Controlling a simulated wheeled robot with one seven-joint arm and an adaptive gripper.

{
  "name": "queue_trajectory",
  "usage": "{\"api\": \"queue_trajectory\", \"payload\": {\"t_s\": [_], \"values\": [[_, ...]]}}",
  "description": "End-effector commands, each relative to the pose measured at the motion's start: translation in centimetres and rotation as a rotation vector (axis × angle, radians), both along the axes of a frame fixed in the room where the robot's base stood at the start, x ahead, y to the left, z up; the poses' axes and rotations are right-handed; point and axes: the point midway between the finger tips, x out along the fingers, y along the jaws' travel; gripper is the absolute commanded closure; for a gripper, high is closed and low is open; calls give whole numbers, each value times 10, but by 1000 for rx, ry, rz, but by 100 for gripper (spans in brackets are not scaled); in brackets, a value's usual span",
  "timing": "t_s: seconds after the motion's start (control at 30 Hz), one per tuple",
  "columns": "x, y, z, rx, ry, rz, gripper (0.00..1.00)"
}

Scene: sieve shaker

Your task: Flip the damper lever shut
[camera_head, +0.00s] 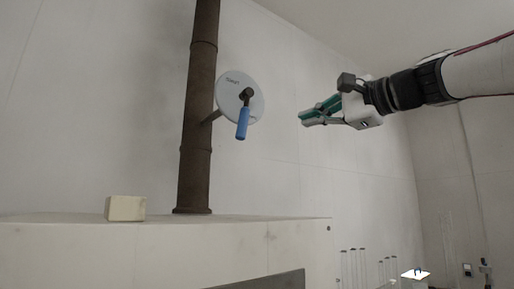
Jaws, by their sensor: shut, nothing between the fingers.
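The damper lever (242,122) has a blue grip and a dark hub. It hangs down, tilted slightly left at its lower end, in front of a round pale plate (228,92) with small dark lettering that I cannot read. The plate is fixed by a short bracket to a brown vertical pipe (196,130). My gripper (302,119) is to the right of the lever, apart from it, with its fingers pointing left. Its fingers are shut and hold nothing.
The pipe stands on a large pale cabinet (215,238). A small cream block (125,208) sits on the cabinet top, left of the pipe. Several thin upright rods (368,265) show at the lower right. The space between my gripper and the plate looks clear.

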Motion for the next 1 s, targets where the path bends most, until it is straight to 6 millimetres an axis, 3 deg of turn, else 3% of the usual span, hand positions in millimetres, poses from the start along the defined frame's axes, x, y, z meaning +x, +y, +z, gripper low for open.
{"api": "queue_trajectory", "payload": {"t_s": [0.27, 0.7, 0.8, 1.0], "values": [[15, 13, 0, -2, 2, 2, 100], [80, 67, 2, -2, 2, 2, 100], [67, 81, 7, 0, 0, 4, 100], [61, 96, 8, -2, 1, 1, 100]]}}
